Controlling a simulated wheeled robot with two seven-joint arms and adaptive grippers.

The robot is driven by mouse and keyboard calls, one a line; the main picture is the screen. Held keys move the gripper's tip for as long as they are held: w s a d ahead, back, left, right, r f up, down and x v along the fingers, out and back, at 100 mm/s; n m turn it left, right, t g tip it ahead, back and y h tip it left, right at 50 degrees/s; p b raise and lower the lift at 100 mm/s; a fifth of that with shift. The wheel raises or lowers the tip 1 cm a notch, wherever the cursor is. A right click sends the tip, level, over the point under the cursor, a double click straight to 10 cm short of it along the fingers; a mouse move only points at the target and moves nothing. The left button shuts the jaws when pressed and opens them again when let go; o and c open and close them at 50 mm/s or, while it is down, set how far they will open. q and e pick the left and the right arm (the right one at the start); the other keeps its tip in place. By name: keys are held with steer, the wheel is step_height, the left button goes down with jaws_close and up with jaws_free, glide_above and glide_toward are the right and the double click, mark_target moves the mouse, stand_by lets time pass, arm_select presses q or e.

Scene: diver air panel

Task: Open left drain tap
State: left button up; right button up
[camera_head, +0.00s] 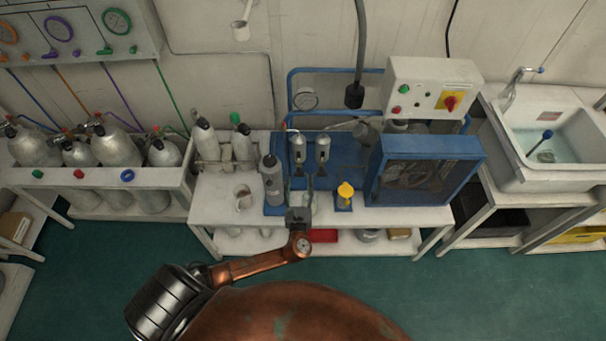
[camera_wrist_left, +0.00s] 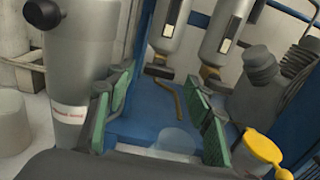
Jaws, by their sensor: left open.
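Two grey metal canisters hang side by side over the blue base (camera_head: 330,198): the left canister (camera_head: 298,148) and the right canister (camera_head: 322,148). In the left wrist view, the left drain tap (camera_wrist_left: 159,71) is a small brownish fitting under the left canister, and a similar right tap (camera_wrist_left: 210,74) is under the other. My left gripper (camera_wrist_left: 160,118) is open and empty, its green-padded fingers apart on either side of the view, short of the taps. In the head view my left gripper (camera_head: 298,214) is in front of the base. The right gripper is not in view.
A tall grey cylinder (camera_wrist_left: 82,70) stands close left of my left fingers. A yellow-topped part (camera_wrist_left: 264,146) is close on the right. A blue-framed unit (camera_head: 425,170) stands at the bench's right.

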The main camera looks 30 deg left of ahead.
mark_target(299, 173)
arm_select(q)
steer(key=shift+x, duration=2.3)
steer(key=c, duration=1.2)
